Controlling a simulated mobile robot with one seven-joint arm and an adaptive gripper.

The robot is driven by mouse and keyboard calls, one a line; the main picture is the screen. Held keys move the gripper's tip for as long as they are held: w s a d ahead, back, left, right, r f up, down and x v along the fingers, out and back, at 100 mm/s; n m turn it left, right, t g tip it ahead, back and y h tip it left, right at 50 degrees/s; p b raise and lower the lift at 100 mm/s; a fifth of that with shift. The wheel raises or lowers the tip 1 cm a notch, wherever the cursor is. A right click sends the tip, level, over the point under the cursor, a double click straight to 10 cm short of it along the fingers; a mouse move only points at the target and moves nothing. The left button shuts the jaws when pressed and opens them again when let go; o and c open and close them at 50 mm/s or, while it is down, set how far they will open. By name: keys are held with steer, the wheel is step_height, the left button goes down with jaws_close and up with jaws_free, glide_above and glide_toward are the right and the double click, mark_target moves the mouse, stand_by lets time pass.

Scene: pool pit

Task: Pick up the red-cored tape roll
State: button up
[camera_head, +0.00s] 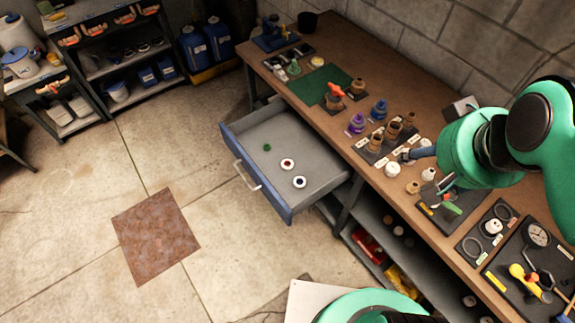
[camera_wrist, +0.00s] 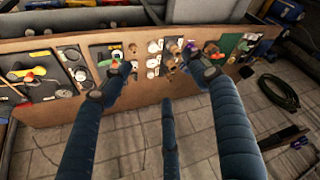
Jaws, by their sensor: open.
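Two small white tape rolls lie in the open drawer in the head view. The upper one, the red-cored tape roll (camera_head: 287,164), shows a dark red centre. The lower tape roll (camera_head: 299,182) has a dark bluish centre. A small green item (camera_head: 267,147) lies to their upper left. My gripper (camera_head: 408,155) is over the workbench, to the right of the drawer and apart from the rolls. In the wrist view its blue fingers (camera_wrist: 155,66) are spread with nothing held between them. I cannot make out the rolls or drawer there.
The grey drawer (camera_head: 246,143) juts from the wooden workbench (camera_head: 345,122), which is crowded with bottles, tools and black trays. A shelf (camera_head: 365,215) holding red and yellow items is below. Shelving (camera_head: 128,60) stands at the upper left. The tiled floor left of the drawer is mostly clear.

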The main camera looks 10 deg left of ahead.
steer(key=w+a+f+n+g, duration=0.1)
steer(key=w+a+f, duration=0.3)
steer(key=w, duration=0.4)
steer(key=w+a+f+n+g+b, duration=0.1)
steer(key=w+a+f, duration=0.35)
steer(key=w, duration=0.35)
steer(key=w+a+f+n+g, duration=0.1)
steer(key=w+a+f, duration=0.35)
steer(key=w, duration=0.35)
steer(key=w+a+f, duration=0.3)
steer(key=a+f, duration=0.3)
steer(key=f, duration=0.4)
steer(key=w+a+f+n+g+b, duration=0.1)
steer(key=w+a+f, duration=0.1)
steer(key=a+f, duration=0.4)
steer(key=w+a+f+n+g, duration=0.1)
steer(key=w+a+f, duration=0.2)
steer(key=f, duration=1.1)
steer(key=a, duration=0.3)
steer(key=shift+w+a+f, duration=0.2)
steer(key=shift+w+a, duration=0.15)
steer(key=shift+a, duration=0.05)
steer(key=shift+b, duration=0.3)
steer(key=shift+f+b, duration=0.7)
steer(key=shift+f, duration=3.6)
